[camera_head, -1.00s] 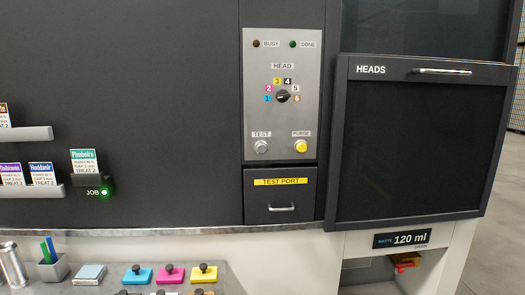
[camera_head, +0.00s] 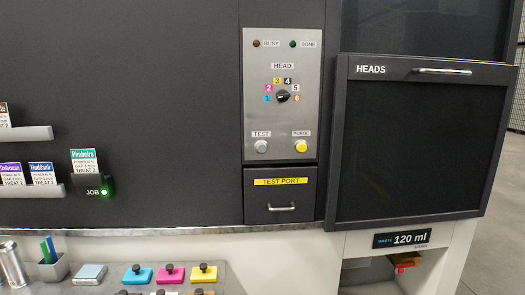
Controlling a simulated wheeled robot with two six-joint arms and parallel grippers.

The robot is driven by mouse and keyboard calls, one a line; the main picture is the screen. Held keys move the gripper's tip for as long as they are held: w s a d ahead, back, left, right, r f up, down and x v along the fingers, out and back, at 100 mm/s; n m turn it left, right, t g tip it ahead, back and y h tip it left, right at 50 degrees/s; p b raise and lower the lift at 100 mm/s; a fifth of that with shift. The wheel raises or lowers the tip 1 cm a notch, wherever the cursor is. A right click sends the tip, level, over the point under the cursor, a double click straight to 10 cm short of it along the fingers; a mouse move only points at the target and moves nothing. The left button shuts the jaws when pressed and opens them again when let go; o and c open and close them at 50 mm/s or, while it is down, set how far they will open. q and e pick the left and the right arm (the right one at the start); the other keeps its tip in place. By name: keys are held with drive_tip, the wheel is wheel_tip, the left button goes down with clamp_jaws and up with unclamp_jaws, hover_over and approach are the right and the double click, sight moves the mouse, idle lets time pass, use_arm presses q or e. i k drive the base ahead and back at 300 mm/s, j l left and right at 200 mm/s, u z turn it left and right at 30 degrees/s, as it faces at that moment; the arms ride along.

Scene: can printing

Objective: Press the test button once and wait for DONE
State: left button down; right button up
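The grey control panel (camera_head: 312,110) is on the dark machine front. Its TEST button (camera_head: 261,147) is silver-grey, at the lower left. The yellow PURGE button (camera_head: 300,146) is to its right. The BUSY lamp (camera_head: 256,44) looks dark brown and unlit. The DONE lamp (camera_head: 293,44) is dark green and looks unlit. The HEAD knob (camera_head: 282,96) is black, within a ring of numbers; its exact setting is hard to read. Neither of my grippers is in view.
The TEST PORT drawer (camera_head: 283,195) is shut under the panel. The HEADS door (camera_head: 420,140) is shut at the right, above a waste display (camera_head: 402,238) reading 120 ml. Coloured stamps (camera_head: 171,275), a pen cup (camera_head: 52,265) and job cards (camera_head: 84,161) are at the left. A green JOB lamp (camera_head: 104,193) is lit.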

sight(261, 149)
drive_tip(key=i+l+u, duration=0.1)
drive_tip(key=i+l, duration=0.15)
drive_tip(key=i+l+u, duration=0.15)
drive_tip(key=l, duration=0.25)
drive_tip(key=i+l+u, duration=0.1)
drive_tip(key=i+l, duration=0.15)
drive_tip(key=l, duration=0.1)
